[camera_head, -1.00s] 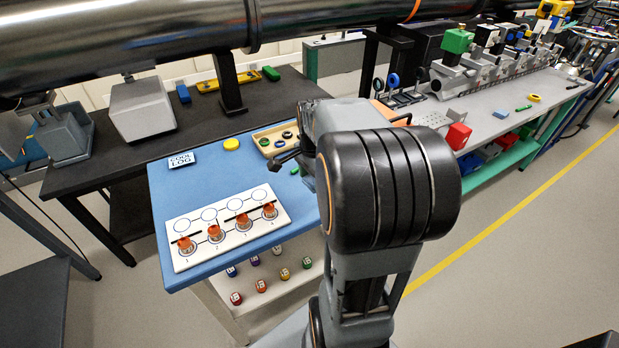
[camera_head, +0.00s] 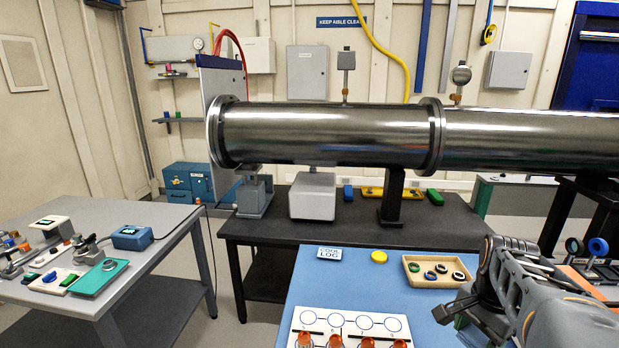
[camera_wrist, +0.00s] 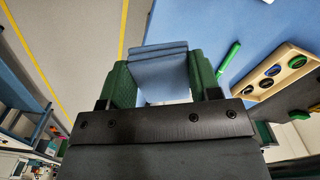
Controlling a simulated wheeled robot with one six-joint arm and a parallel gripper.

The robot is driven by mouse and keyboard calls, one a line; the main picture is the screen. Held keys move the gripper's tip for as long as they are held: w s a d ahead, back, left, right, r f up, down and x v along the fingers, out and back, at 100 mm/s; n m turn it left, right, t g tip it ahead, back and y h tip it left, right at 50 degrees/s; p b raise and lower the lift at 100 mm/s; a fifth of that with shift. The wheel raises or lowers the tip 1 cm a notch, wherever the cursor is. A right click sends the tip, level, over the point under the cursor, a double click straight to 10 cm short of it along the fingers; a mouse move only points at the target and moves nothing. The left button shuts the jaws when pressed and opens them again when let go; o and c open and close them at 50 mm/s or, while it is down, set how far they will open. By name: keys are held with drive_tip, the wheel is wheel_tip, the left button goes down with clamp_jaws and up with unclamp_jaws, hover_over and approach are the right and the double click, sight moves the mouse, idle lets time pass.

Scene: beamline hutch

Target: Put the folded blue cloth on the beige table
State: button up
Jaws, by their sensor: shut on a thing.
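The folded blue cloth (camera_wrist: 160,70) is a small layered light-blue bundle in the wrist view. My gripper (camera_wrist: 162,82) is shut on it, with a green finger pad on each side. In the head view my gripper (camera_head: 456,316) is at the lower right, over the right part of the blue tabletop (camera_head: 345,285); the cloth cannot be made out there. The wrist view shows the cloth near the blue tabletop's edge, with grey floor beyond. I cannot pick out a beige table in the current views.
The blue top carries a wooden tray (camera_head: 440,285) of rings, a yellow disc (camera_head: 379,257), a COOL LOG plate (camera_head: 329,253) and a white numbered board (camera_head: 350,325). A black bench (camera_head: 275,225) stands behind under a steel pipe (camera_head: 320,135). A grey table (camera_head: 165,215) holds instruments at left.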

drive_tip(key=w+a+f+n+p, duration=0.1)
drive_tip(key=w+a+n, duration=0.25)
drive_tip(key=w, duration=0.35)
drive_tip(key=w+a+f+n+p, duration=0.1)
drive_tip(key=w+a+n, duration=0.25)
drive_tip(key=w, duration=0.35)
drive_tip(key=w+a+f+n, duration=0.1)
drive_tip(key=a+f, duration=0.1)
drive_tip(key=w+a+f+n, duration=0.1)
drive_tip(key=a+f, duration=0.1)
drive_tip(key=a, duration=0.1)
drive_tip(key=w+a+f+n, duration=0.1)
drive_tip(key=a+f, duration=0.1)
drive_tip(key=a, duration=0.1)
drive_tip(key=shift+w, duration=0.2)
drive_tip(key=shift+a, duration=0.45)
